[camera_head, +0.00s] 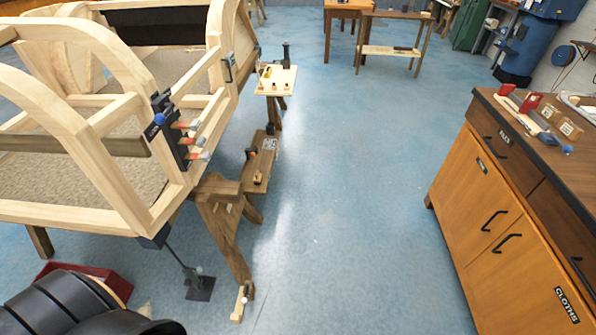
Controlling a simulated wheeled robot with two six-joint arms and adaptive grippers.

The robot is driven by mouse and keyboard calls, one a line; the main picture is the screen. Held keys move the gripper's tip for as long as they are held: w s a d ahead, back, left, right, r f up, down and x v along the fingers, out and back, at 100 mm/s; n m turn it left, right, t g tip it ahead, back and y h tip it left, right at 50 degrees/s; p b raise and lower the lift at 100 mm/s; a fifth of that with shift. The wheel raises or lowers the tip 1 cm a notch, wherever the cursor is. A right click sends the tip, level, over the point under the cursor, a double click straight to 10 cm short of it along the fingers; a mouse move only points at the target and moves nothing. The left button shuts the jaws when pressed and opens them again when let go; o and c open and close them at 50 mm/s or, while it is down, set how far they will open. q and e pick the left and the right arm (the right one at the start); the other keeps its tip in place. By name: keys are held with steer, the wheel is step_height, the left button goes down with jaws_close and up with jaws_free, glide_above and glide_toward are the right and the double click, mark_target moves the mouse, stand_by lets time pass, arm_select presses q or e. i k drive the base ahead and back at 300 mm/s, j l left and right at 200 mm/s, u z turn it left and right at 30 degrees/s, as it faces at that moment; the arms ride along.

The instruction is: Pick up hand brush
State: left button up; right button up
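I cannot make out a hand brush for certain. On the brown top (483,97) of the wooden cabinet at the right lies a long, thin item with a blue end (567,149); it is too small to tell if it is a brush. A dark rack (171,133) on the wooden bodyframe (112,165) holds several small items with pale and reddish ends, whose kind I cannot tell. Neither of my grippers is in view.
Red blocks (530,102) and small wooden blocks (569,130) stand on the cabinet top. Low wooden stands (222,222) flank the bodyframe. The blue floor (345,190) between frame and cabinet is clear.

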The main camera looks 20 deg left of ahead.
mark_target(258, 178)
steer(key=i+l+u, duration=0.1)
steer(key=i, duration=0.3)
steer(key=i+l+u, duration=0.15)
steer(key=i, duration=0.3)
steer(key=i+l+u, duration=0.1)
steer(key=i+l, duration=0.25)
steer(key=i+u, duration=0.3)
steer(key=u, duration=0.15)
steer(key=i+u, duration=0.25)
steer(key=u, duration=0.2)
steer(key=i+l+u, duration=0.25)
steer(key=u, duration=0.2)
steer(key=i+l+u, duration=0.2)
steer(key=u, duration=0.25)
steer(key=i+l+u, duration=0.15)
steer(key=l+u, duration=0.3)
steer(key=i+l+u, duration=0.1)
steer(key=l+u, duration=0.2)
steer(key=u, duration=0.15)
steer(key=i+l+u, duration=0.1)
steer(key=l+u, duration=0.15)
steer(key=l, duration=0.15)
steer(key=l+u, duration=0.25)
steer(key=l, duration=0.15)
steer(key=i, duration=0.05)
